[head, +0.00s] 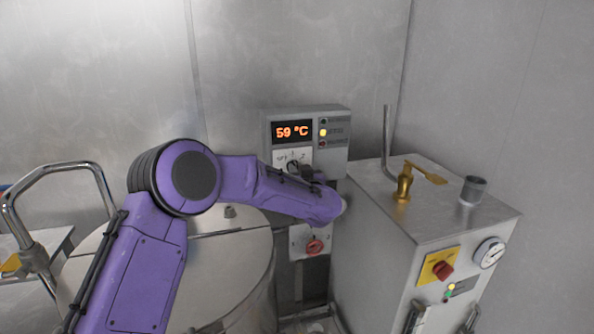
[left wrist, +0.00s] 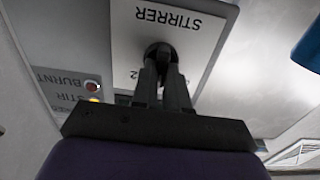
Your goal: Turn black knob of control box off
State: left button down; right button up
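The grey control box (head: 339,126) hangs on the back wall in the head view, with an orange display (head: 291,132) reading 59 °C. Its black knob (head: 293,165) sits on a white plate below the display. In the left wrist view the black knob (left wrist: 159,52) is below the upside-down word STIRRER. My left gripper (left wrist: 162,74) has its two dark fingers close together, one on each side of the knob, and looks shut on it. The fingers hide part of the knob. In the head view my left gripper (head: 301,171) is mostly behind my purple arm. My right gripper is not in view.
A red knob (head: 315,247) is on a lower box under my arm. A large metal drum (head: 232,262) stands below left. A steel machine (head: 420,225) with a brass valve (head: 404,184), a gauge (head: 490,252) and a red-on-yellow switch (head: 441,269) stands right.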

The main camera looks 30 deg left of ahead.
pick_arm(q)
jog(key=shift+d+r, duration=0.1)
jog(key=shift+r, duration=0.1)
jog(key=shift+n, duration=0.3)
jog(key=shift+s+a+f+n+b, duration=0.1)
jog(key=shift+a+n+b, duration=0.05)
jog(key=shift+n+b, duration=1.75)
jog(key=shift+s+a+n+b, duration=0.1)
jog(key=shift+n+b, duration=1.25)
jog(key=shift+n, duration=1.05)
